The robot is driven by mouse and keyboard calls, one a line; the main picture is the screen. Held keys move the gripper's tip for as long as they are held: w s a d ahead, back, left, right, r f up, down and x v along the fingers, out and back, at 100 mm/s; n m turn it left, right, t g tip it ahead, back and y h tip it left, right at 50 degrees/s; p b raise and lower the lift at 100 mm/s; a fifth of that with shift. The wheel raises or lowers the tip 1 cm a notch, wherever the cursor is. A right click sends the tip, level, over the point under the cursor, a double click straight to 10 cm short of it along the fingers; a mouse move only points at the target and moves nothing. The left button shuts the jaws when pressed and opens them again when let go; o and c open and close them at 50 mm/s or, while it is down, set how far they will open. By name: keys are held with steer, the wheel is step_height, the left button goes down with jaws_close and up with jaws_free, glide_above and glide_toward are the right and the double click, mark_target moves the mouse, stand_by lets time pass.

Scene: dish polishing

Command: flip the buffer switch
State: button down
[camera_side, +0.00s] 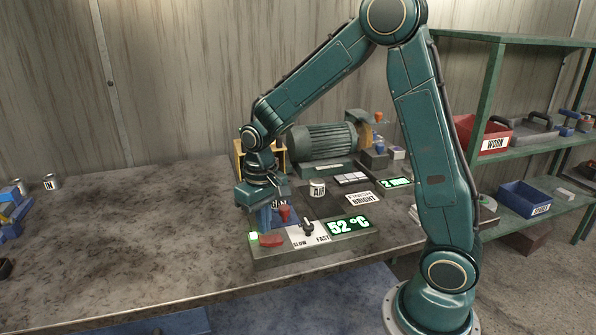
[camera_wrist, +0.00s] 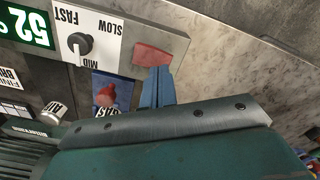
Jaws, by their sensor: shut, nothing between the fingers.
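A control panel (camera_side: 345,240) sits at the front of the bench. At its left end is a red switch (camera_side: 271,241), also in the wrist view (camera_wrist: 152,55), beside a small lit green lamp (camera_side: 253,236). My gripper (camera_side: 265,228) points down with its blue fingers together and empty, directly above the red switch. In the wrist view the fingertips (camera_wrist: 158,72) reach the switch's edge; I cannot tell whether they touch. A black knob (camera_side: 308,227) marked SLOW, MID and FAST stands next to it; it also shows in the wrist view (camera_wrist: 80,43).
A green display (camera_side: 349,225) reads 52 °C. A red-topped item (camera_side: 284,213) on a blue plate stands just behind the panel, close to my gripper. A green motor (camera_side: 323,141) and an AIR can (camera_side: 317,188) are farther back. The bench's left side is mostly clear.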

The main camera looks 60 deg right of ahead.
mark_target(266, 239)
steer(key=shift+f, duration=1.2)
stand_by(1.1)
steer(key=shift+r, duration=3.5)
steer(key=shift+r, duration=0.1)
steer(key=s+a+r+n+t, duration=0.1)
steer(key=s+r+t, duration=0.1)
steer(key=s+r, duration=0.3)
steer(key=s+a+r+n+t, duration=0.2)
steer(key=s+r, duration=0.3)
steer(key=s, duration=0.9)
steer(key=shift+s+r+t, duration=0.15)
steer(key=shift+r+t, duration=0.25)
steer(key=shift+t, duration=0.4)
